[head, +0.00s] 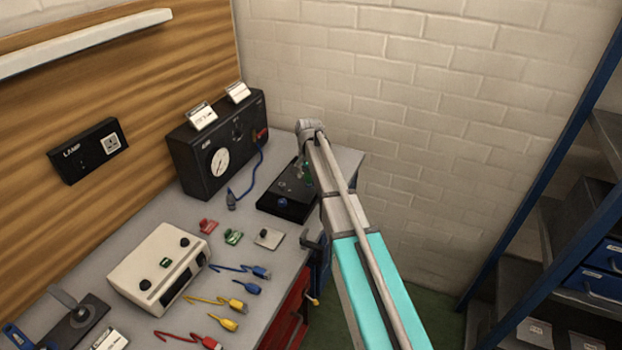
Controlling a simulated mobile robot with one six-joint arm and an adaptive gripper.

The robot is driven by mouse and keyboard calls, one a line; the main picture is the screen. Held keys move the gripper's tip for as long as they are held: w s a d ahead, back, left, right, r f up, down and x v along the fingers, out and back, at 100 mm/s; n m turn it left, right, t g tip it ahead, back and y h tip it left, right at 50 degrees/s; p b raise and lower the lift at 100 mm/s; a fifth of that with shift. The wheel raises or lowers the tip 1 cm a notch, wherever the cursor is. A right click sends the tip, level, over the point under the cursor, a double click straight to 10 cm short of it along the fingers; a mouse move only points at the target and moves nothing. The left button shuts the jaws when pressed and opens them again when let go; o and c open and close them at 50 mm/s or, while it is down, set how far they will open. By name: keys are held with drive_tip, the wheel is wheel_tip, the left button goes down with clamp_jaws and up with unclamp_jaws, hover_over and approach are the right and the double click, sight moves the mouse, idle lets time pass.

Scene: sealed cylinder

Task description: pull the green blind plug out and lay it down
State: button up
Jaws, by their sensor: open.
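My gripper (303,152) points down below the wrist, right above that green piece. It is mostly hidden by my own arm. Its jaws are open, and I cannot tell whether they surround the green piece or touch it.
A black gauge box (185,165) with a blue hose (251,172) stands left of the block. A red clip (208,225), a green clip (233,237) and a grey plate (268,239) lie in front. Coloured cables and a beige box (150,262) are nearer. Little bare bench (262,260) is free.

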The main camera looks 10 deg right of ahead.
sight(309, 174)
idle(0.8)
clamp_jaws()
drive_tip(key=shift+r, duration=0.15)
drive_tip(key=shift+r+p, duration=2.6)
drive_tip(key=shift+p, duration=0.15)
drive_tip(key=shift+r+p, duration=0.25)
drive_tip(key=shift+p, duration=0.05)
